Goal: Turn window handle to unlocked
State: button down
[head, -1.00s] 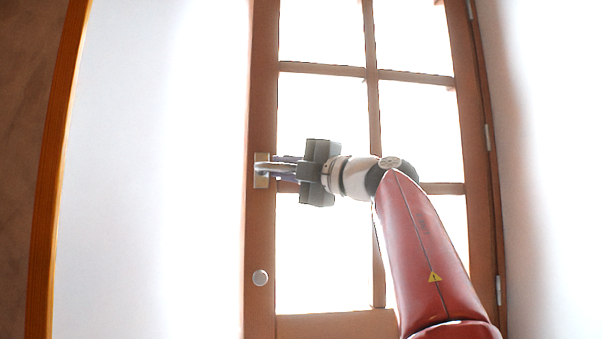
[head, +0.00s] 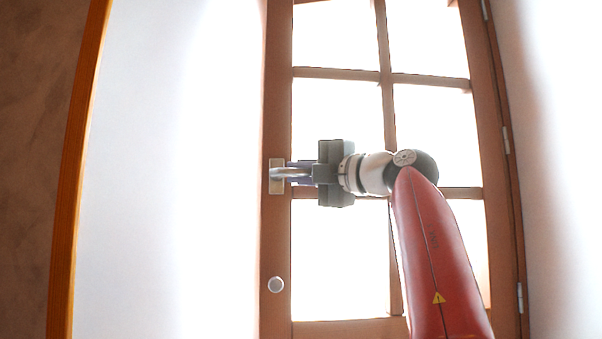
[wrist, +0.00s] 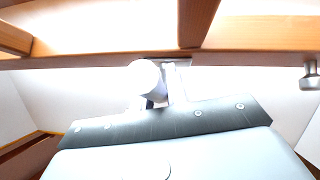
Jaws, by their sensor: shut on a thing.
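The window handle (head: 288,172) is a silver lever on a light metal plate (head: 276,187), fixed to the left stile of a brown wooden window frame with several panes. The lever points right, about level, in the head view. My gripper (head: 300,172) is shut on the handle, coming from the right, and its fingers hide part of the lever. In the wrist view, the rounded pale end of the handle (wrist: 146,76) shows just past the dark edge of my gripper (wrist: 158,102); the fingertips are mostly hidden there.
Hinges (head: 506,140) line the right side of the frame. White walls stand on both sides.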

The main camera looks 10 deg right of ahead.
jog(key=c, duration=1.4)
grip_release()
jog(key=b+v, duration=0.2)
jog(key=v, duration=0.5)
jog(key=shift+s+d+b, duration=0.3)
jog(key=shift+b, duration=0.05)
jog(key=shift+f, duration=0.1)
